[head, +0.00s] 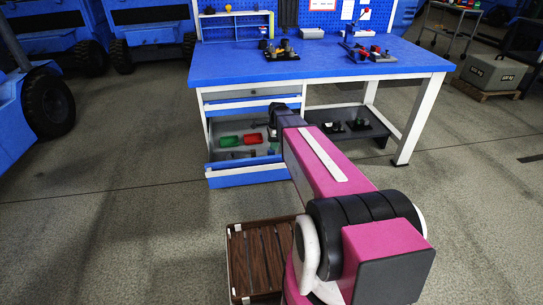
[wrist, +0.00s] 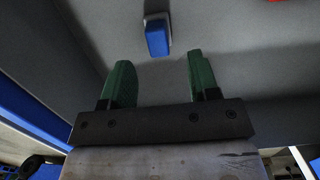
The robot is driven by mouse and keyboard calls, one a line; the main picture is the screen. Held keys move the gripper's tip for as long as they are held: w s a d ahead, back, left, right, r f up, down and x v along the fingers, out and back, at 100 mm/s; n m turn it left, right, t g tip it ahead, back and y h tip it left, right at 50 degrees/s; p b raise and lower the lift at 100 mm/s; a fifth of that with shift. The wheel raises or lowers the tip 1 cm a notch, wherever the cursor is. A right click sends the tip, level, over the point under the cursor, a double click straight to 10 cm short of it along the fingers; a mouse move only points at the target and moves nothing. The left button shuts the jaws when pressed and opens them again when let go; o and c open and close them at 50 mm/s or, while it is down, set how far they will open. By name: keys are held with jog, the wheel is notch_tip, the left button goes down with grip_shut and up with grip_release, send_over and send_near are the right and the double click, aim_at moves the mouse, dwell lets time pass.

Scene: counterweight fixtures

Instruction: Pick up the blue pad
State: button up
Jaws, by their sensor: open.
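The blue pad (wrist: 157,38) shows in the wrist view near the top centre, with a pale grey part at its upper end. It lies on a grey surface that looks like the inside of the open drawer (head: 246,177). My gripper (wrist: 160,72) has two green fingers, spread apart with nothing between them. The pad is beyond the fingertips, roughly in line with the gap and a little left of its middle, apart from both fingers. In the head view my arm reaches to the drawer, and its fingertips are hidden or too small to tell.
Drawer walls flank my gripper in the wrist view. A lower shelf (head: 345,122) is on the right. A wooden slatted platform (head: 260,260) is near my base.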

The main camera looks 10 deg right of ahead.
aim_at(271, 152)
jog(key=shift+s+a+f, duration=0.1)
jog(key=shift+a+f, duration=0.1)
jog(key=shift+f, duration=1.25)
jog(key=shift+a+f, duration=0.2)
jog(key=shift+f, duration=1.2)
jog(key=c, duration=1)
